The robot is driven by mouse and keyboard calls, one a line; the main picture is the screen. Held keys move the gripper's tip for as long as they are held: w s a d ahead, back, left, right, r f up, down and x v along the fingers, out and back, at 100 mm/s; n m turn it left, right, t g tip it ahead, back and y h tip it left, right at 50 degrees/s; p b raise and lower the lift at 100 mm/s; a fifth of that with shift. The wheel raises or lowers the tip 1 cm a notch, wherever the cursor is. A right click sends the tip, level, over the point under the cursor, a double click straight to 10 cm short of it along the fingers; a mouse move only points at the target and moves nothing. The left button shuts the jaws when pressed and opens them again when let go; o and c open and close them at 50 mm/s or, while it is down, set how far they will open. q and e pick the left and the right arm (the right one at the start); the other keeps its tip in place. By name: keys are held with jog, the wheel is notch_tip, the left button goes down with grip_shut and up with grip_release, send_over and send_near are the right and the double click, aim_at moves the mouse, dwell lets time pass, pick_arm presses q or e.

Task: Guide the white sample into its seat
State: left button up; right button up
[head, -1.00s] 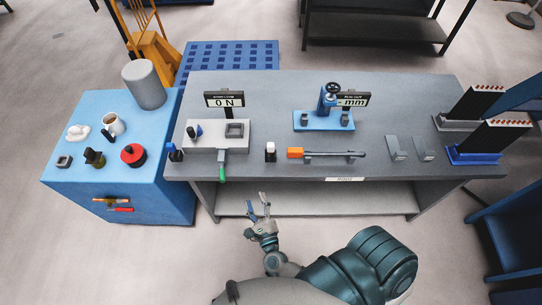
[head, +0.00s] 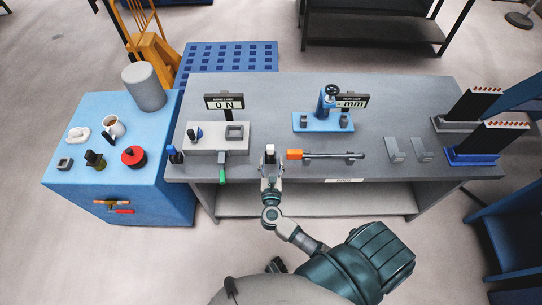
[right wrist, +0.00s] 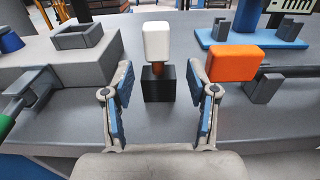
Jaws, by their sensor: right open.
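The white sample (head: 270,148) is a small white block near the table's front edge. In the right wrist view the white sample (right wrist: 158,40) stands upright on a short copper-coloured stem in a black block (right wrist: 158,84). My right gripper (head: 271,166) is at the front edge, just before it. In the right wrist view my right gripper (right wrist: 161,92) is open, its blue-padded fingers to either side of the black block, without visible contact. A square open socket (head: 235,131) sits on the light grey fixture (head: 205,145) behind and to the left. My left gripper does not show clearly.
An orange-handled tool (head: 325,155) lies on grey holders right of the sample; its orange end (right wrist: 231,63) is close to my right finger. A green-handled lever (head: 222,172) juts out at the left. A blue press (head: 324,119) stands behind.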

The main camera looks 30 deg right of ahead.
aim_at(270, 155)
jog(key=x, duration=0.4)
jog(key=shift+w+a, duration=0.1)
jog(key=shift+a, duration=0.05)
jog(key=shift+w+f, duration=0.1)
jog(key=shift+w, duration=0.25)
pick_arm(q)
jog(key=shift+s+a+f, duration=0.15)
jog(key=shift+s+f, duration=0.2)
pick_arm(e)
jog(key=shift+d, duration=0.25)
jog(key=shift+c, duration=0.2)
grip_shut()
